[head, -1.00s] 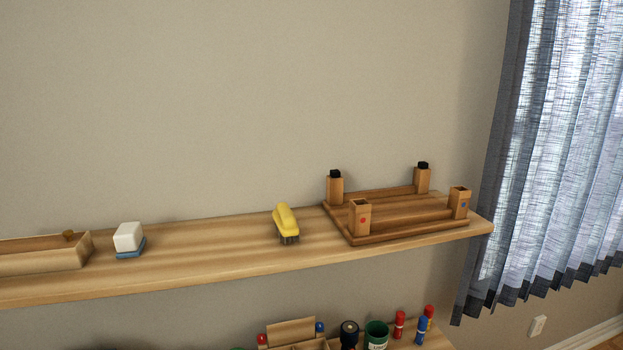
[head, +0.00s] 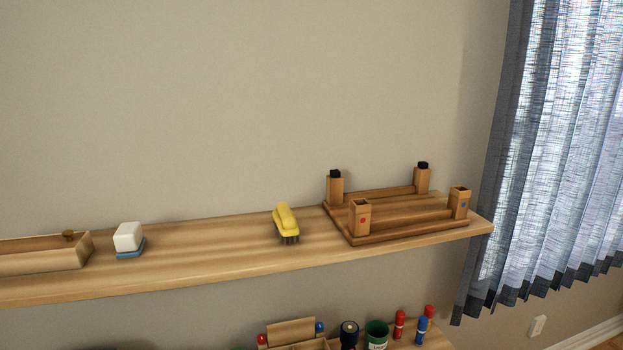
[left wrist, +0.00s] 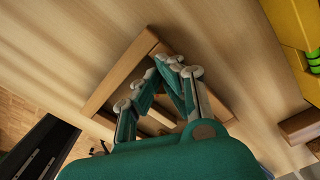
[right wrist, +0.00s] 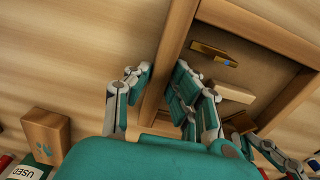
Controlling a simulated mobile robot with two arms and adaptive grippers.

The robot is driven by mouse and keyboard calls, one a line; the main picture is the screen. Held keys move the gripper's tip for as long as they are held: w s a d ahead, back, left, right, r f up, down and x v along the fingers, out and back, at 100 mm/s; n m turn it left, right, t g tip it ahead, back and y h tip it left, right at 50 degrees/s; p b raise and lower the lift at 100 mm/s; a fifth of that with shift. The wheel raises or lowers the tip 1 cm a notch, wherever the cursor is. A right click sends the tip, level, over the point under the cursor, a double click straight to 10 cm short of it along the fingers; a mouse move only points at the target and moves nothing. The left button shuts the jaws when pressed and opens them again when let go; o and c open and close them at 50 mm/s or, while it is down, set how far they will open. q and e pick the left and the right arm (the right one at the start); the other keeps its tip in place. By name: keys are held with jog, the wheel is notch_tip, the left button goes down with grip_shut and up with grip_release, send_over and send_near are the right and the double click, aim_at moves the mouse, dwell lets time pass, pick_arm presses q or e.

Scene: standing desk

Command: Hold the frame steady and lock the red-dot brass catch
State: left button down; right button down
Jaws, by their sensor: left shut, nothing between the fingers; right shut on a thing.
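A wooden frame shows in the right wrist view (right wrist: 258,22) and the left wrist view (left wrist: 118,72). My right gripper (right wrist: 162,82) is shut on one rail of the frame. Inside the frame in the right wrist view lie a small brass-coloured bar (right wrist: 213,53), perhaps a catch, and a pale wooden piece (right wrist: 231,91). I cannot make out a red dot on the bar. My left gripper (left wrist: 174,66) is shut and empty over the frame near its corner; its fingers hide part of the frame. Neither gripper shows in the head view.
The upper shelf (head: 200,262) holds a posted wooden rack (head: 400,229) with red and blue dots, a yellow brush (head: 285,220), a white block (head: 128,237) and a tray (head: 40,258). Markers and a green cup (head: 376,335) stand below. A yellow object (left wrist: 297,25) is near my left gripper.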

pick_arm(q)
jog(key=shift+s+d, duration=0.4)
dwell(0.5)
jog(key=shift+s+a, duration=0.1)
jog(key=shift+s, duration=0.45)
jog(key=shift+s+f, duration=0.1)
jog(key=shift+s, duration=0.05)
jog(key=shift+a, duration=0.45)
notch_tip(320, 180, up, 6)
dwell(0.6)
jog(key=shift+w, duration=0.2)
